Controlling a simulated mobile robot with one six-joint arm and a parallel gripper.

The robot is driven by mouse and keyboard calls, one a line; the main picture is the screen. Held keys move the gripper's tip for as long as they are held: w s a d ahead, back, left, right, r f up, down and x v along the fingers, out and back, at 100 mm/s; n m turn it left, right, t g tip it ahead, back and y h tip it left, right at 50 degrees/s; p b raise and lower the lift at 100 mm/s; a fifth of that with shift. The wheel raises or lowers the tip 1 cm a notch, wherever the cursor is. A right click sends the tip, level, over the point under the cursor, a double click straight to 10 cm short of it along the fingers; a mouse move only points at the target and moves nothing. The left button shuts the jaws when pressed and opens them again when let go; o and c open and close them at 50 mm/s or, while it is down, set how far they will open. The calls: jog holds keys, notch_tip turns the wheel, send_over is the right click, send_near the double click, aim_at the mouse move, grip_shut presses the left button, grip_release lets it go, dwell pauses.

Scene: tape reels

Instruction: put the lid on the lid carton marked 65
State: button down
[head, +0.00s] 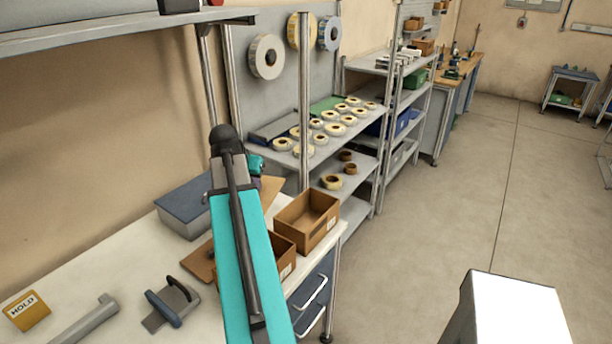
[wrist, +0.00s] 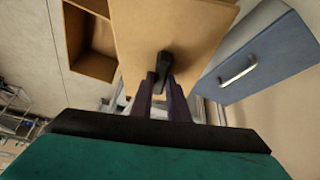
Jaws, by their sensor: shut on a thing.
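My gripper (wrist: 163,88) is shut on the dark knob (wrist: 164,62) of a flat tan lid (wrist: 185,25), in the wrist view. The lid is held up, and part of it shows behind my arm in the head view (head: 271,187). An open brown carton (head: 322,233) stands at the right end of the white table, and a second carton (head: 286,252) beside it is partly hidden by my arm. I cannot read a 65 on either carton's small label.
A blue-grey box (head: 183,208) stands on the white table (head: 95,265) by the wall. A brown board (head: 198,262), a grey tool (head: 170,305) and a yellow HOLD block (head: 27,310) lie nearer. A shelf (head: 262,144) with tape reels stands behind.

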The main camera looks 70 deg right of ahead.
jog(key=s+d+m+g, duration=0.1)
jog(key=s+d+m, duration=0.1)
jog(key=s+d, duration=0.2)
jog(key=s+d+m+g+p, duration=0.1)
jog(key=s+d, duration=0.3)
jog(key=s, duration=0.7)
jog(key=shift+r+m, duration=0.45)
jog(key=shift+m, duration=0.15)
jog(key=shift+s+f, duration=0.1)
notch_tip(320, 180, down, 7)
jog(key=b, duration=0.4)
jog(key=shift+f, duration=0.1)
jog(key=c, duration=1.6)
grip_release()
jog(key=shift+a, duration=0.1)
jog(key=shift+b+v, duration=1.5)
jog(key=shift+v, duration=5.4)
